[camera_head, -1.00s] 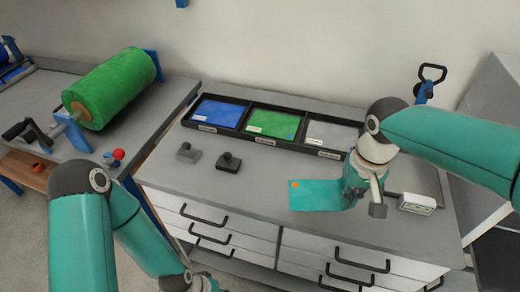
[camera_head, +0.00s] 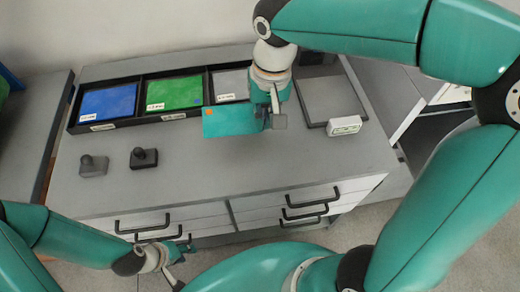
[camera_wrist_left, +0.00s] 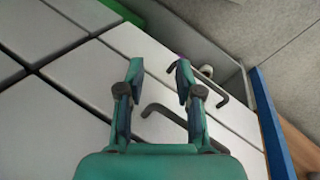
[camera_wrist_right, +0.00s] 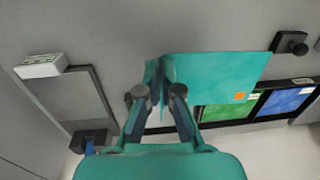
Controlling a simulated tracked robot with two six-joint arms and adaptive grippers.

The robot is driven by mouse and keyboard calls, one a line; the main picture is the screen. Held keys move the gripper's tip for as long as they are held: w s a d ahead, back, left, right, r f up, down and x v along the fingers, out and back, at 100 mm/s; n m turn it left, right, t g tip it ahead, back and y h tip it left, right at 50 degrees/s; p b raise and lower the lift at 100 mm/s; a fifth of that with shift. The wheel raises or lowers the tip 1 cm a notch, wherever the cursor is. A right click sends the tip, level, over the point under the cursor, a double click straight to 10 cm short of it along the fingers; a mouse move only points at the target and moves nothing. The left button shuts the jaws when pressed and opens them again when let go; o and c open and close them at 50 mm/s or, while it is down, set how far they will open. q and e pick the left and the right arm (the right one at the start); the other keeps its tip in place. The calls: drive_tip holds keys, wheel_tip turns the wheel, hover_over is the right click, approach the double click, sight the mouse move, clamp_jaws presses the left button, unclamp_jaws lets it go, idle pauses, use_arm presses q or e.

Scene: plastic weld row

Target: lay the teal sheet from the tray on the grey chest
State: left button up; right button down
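The teal sheet (camera_head: 228,121), with an orange corner patch, is in my right gripper (camera_head: 272,118). Its fingers are shut on one edge, as the right wrist view (camera_wrist_right: 158,75) shows. In the head view the sheet overlaps the front edge of the black tray (camera_head: 120,122); its height above the grey chest (camera_head: 210,160) is hard to judge. The tray has blue, green and light grey compartments. The sheet also shows in the right wrist view (camera_wrist_right: 215,75), flat and held out to one side. My left gripper (camera_wrist_left: 160,66) is open and empty, low in front of the chest's drawers.
Two small knobbed blocks, one grey (camera_head: 93,166) and one black (camera_head: 144,158), stand on the chest's left part. A white box (camera_head: 345,125) and a dark-rimmed grey panel (camera_head: 328,98) are at the right. The chest's front middle is clear. Drawer handles (camera_head: 312,198) stick out in front.

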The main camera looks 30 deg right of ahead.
sight(262, 161)
wheel_tip(262, 161, down, 14)
drive_tip(key=shift+s+f+b, duration=0.1)
drive_tip(key=shift+f+b, duration=0.1)
drive_tip(key=shift+b, duration=0.25)
drive_tip(key=shift+f, duration=0.2)
drive_tip(key=c, duration=1.3)
unclamp_jaws()
drive_tip(key=shift+r, duration=0.1)
drive_tip(key=shift+r, duration=0.1)
drive_tip(key=r, duration=0.8)
drive_tip(key=d+r+p, duration=0.1)
drive_tip(key=r, duration=0.3)
drive_tip(key=shift+s, duration=0.15)
